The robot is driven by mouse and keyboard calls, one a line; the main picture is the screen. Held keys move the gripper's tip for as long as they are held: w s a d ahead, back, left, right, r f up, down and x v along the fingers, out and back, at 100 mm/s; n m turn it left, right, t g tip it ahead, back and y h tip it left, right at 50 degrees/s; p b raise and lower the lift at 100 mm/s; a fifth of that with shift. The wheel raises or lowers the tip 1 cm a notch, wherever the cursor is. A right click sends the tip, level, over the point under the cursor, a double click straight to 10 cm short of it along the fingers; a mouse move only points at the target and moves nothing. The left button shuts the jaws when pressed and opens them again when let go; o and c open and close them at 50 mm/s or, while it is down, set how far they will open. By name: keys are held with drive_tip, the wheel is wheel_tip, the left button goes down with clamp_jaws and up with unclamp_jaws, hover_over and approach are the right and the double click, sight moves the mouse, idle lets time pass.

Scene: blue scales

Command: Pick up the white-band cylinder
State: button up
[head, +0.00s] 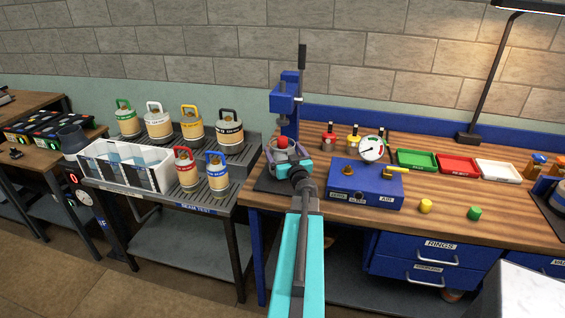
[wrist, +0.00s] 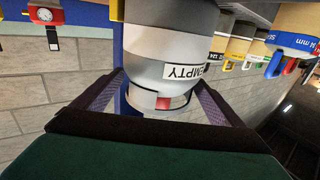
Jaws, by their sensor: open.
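A pale cylinder with a white handle (head: 158,121) stands upright in the back row of the dark rack at left, apart from my gripper. My gripper (head: 288,168) is open beside the blue press on the wooden bench. In the wrist view a grey-and-white cylinder marked EMPTY (wrist: 147,52) is between my two spread fingers. The fingers flank its collar, which has a red patch; I cannot tell whether they touch it. In the head view its red and grey parts (head: 281,143) show under the press, and my arm hides some of it.
Green, yellow, black, red and blue-handled cylinders crowd the rack (head: 205,207). A white bin (head: 125,172) stands at its left. The blue press (head: 287,100) rises behind my gripper. A blue gauge box (head: 365,187) is close at right. Small trays (head: 458,166) lie further right.

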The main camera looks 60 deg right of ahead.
drive_tip(key=shift+w+d, duration=0.1)
idle(0.3)
drive_tip(key=shift+p+x, duration=0.65)
drive_tip(key=shift+x, duration=1.8)
drive_tip(key=shift+f, duration=0.1)
drive_tip(key=c, duration=2.1)
